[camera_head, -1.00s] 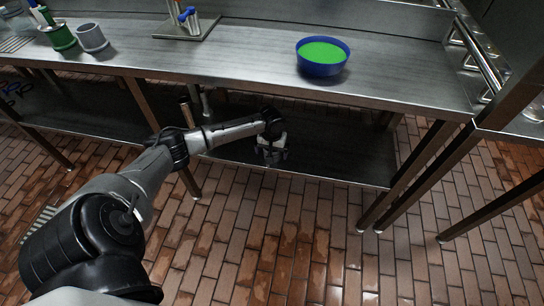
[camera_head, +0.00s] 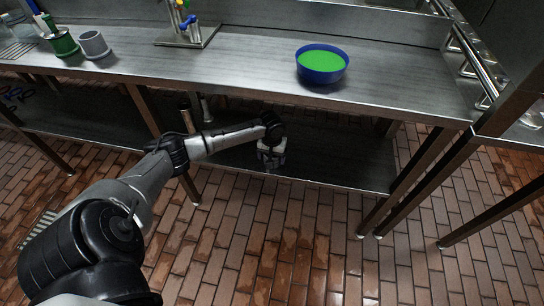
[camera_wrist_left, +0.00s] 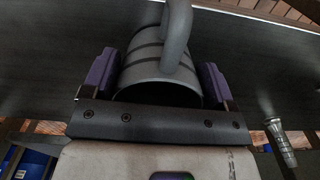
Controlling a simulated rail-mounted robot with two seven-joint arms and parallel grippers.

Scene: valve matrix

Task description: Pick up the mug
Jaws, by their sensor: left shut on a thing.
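The grey mug (camera_wrist_left: 160,78) with dark bands lies between the purple finger pads of my left gripper (camera_wrist_left: 160,78) in the left wrist view. Its handle (camera_wrist_left: 178,35) points up in that picture, and its rim faces the palm. The left gripper is shut on the mug's sides. In the head view the left gripper (camera_head: 271,158) is at the lower shelf (camera_head: 335,165), under the counter; the mug cannot be made out clearly there. Whether the mug is lifted off the shelf I cannot tell. My right gripper is not in view.
The steel counter (camera_head: 240,70) overhangs the lower shelf. On it are a blue bowl (camera_head: 322,64) with green inside, a green container (camera_head: 62,42), a grey container (camera_head: 94,44) and a tap stand (camera_head: 187,35). Metal legs (camera_head: 410,180) stand right of the gripper.

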